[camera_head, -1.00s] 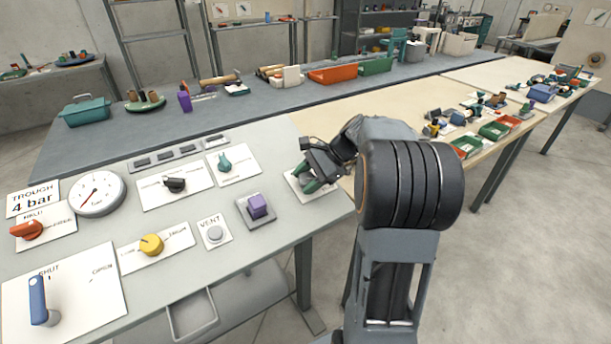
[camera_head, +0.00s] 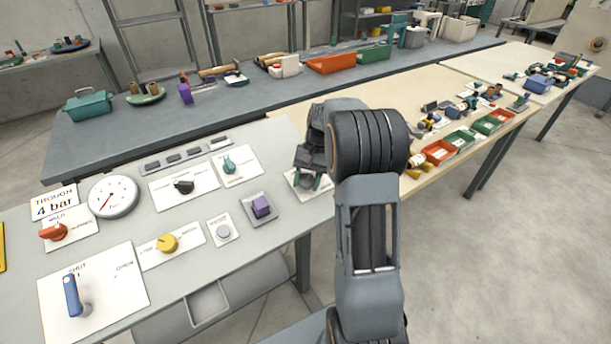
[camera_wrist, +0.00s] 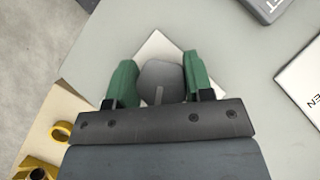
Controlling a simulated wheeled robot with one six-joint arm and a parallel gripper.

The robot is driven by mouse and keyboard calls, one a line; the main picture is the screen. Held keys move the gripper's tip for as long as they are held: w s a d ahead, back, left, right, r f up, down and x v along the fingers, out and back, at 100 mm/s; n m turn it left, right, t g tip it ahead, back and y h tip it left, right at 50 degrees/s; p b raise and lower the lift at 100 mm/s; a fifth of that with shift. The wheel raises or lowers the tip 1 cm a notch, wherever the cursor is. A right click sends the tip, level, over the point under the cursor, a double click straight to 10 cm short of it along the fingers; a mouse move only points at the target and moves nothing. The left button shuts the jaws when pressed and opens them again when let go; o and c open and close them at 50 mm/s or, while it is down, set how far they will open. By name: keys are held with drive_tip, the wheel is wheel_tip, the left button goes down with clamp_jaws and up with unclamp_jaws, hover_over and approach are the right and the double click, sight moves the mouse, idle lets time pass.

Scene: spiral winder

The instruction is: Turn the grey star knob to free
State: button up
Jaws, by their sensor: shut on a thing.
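The grey star knob (camera_wrist: 163,74) sits on a white square plate (camera_wrist: 154,43) on the grey table. In the wrist view it is between the two green fingers of my gripper (camera_wrist: 160,80), which is shut on it. A short light mark shows on the knob's near side. The near part of the knob is hidden by the gripper body. In the head view my gripper (camera_head: 309,180) points down over the plate at the table's right edge, and it hides the knob. Any lettering on this plate cannot be read.
A purple square knob (camera_head: 261,206) and a round grey button (camera_head: 223,232) stand left of my gripper. A teal knob (camera_head: 229,164) is behind them. A wooden bench with yellow rings (camera_wrist: 61,131) adjoins on the right.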

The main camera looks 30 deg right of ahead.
drive_tip(key=n+g+h+p, duration=0.1)
drive_tip(key=n+h, duration=0.2)
drive_tip(key=n, duration=0.2)
drive_tip(key=shift+h+p, duration=0.3)
drive_tip(key=shift+p, duration=0.1)
drive_tip(key=n+h, duration=0.3)
drive_tip(key=n, duration=0.2)
drive_tip(key=shift+d+t+h+p, duration=0.2)
drive_tip(key=shift+t+h+p, duration=0.1)
drive_tip(key=shift+h, duration=0.1)
drive_tip(key=shift+n, duration=0.3)
drive_tip(key=o, duration=0.9)
drive_tip(key=v, duration=1.3)
drive_tip(key=shift+a+r, duration=0.25)
drive_tip(key=shift+r, duration=0.05)
drive_tip(key=shift+w, duration=0.1)
